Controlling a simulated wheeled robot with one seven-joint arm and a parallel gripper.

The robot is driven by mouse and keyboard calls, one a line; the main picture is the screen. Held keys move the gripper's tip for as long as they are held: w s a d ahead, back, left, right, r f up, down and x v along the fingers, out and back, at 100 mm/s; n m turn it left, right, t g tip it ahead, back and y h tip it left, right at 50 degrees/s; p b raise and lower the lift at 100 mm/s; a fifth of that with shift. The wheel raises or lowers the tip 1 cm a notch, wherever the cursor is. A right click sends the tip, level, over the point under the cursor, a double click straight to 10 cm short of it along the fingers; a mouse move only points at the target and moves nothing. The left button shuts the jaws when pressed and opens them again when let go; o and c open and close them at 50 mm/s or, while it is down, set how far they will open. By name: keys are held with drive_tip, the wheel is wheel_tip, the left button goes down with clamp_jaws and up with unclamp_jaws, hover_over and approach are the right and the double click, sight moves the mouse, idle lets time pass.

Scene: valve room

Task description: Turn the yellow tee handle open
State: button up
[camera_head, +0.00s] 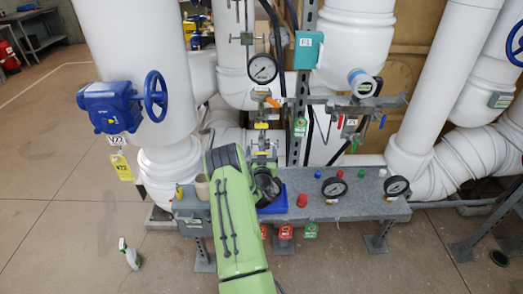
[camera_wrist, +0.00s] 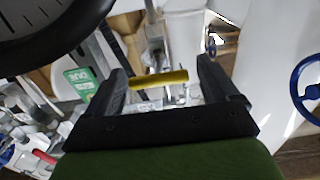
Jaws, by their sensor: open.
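The yellow tee handle (camera_wrist: 158,79) is a short yellow bar in the wrist view, lying nearly level across the picture. It also shows in the head view as a small yellow piece (camera_head: 261,126) on the pipework. My gripper (camera_wrist: 162,72) is open, with one dark finger on each side of the bar in the wrist view. My green arm hides part of the bench in the head view.
A grey bench (camera_head: 345,208) carries loose gauges (camera_head: 334,188), coloured caps and a blue tray (camera_head: 273,207). A pressure gauge (camera_head: 262,68) and an orange handle (camera_head: 273,102) sit close above the yellow handle. A blue handwheel valve (camera_head: 110,107) is on the left pipe. Floor at front left is mostly clear.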

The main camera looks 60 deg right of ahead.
drive_tip(key=shift+c, duration=0.3)
drive_tip(key=c, duration=0.9)
